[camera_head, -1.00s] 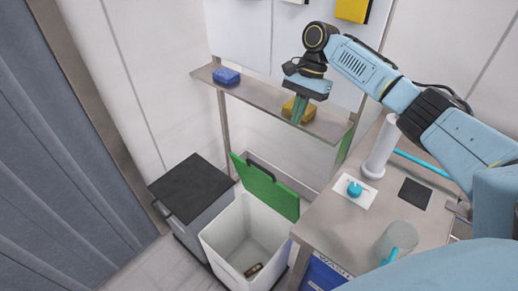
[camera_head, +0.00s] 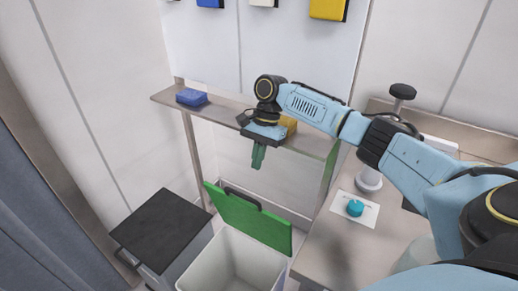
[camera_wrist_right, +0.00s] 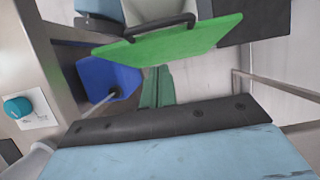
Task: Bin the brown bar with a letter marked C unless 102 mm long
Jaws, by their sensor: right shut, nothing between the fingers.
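The white bin (camera_head: 193,277) stands on the floor at the bottom of the head view with its green lid (camera_head: 248,222) raised. Only the upper part of its inside shows, and the frame edge cuts off the bottom. No brown bar shows in the current views. My right gripper (camera_head: 257,163) is shut and empty, pointing down in front of the wall shelf, above and behind the raised lid. Its green fingers (camera_wrist_right: 157,88) are together in the right wrist view, with the green lid (camera_wrist_right: 175,43) beyond them. My left gripper is out of view.
A dark-lidded grey bin (camera_head: 165,230) stands left of the white bin. The shelf (camera_head: 165,97) holds a blue block (camera_head: 191,97) and a yellow one (camera_head: 289,125), partly hidden by my arm. A table with a turquoise knob (camera_head: 355,208) is at right. A blue container (camera_wrist_right: 105,75) shows in the wrist view.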

